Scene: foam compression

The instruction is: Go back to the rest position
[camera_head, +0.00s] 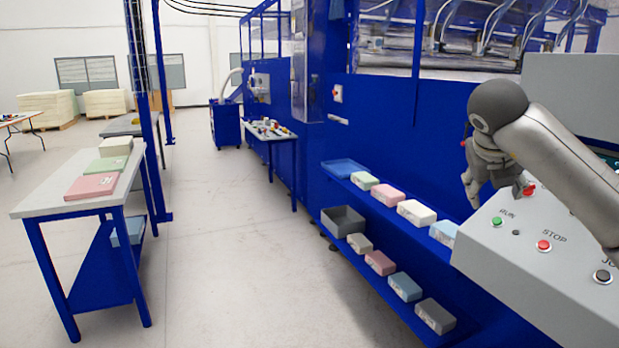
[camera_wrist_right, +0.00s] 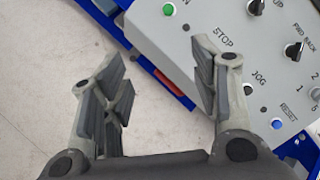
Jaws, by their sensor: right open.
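My right gripper (camera_head: 498,194) is at the right of the head view, over the far left part of the grey control panel (camera_head: 520,275). In the right wrist view its two fingers (camera_wrist_right: 160,75) are spread apart with nothing between them. The panel (camera_wrist_right: 200,12) lies beyond the fingers there, and I see no finger touching it. My right arm reaches in from the right edge of the head view. My left gripper is in neither view.
The panel has a green RUN button (camera_head: 497,221), a red STOP button (camera_head: 544,245) and a black button (camera_head: 602,277). Blue shelves left of it hold several foam blocks (camera_head: 417,213) and a grey bin (camera_head: 343,220). A table (camera_head: 52,200) with foam sheets stands left. The floor (camera_head: 235,260) between is clear.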

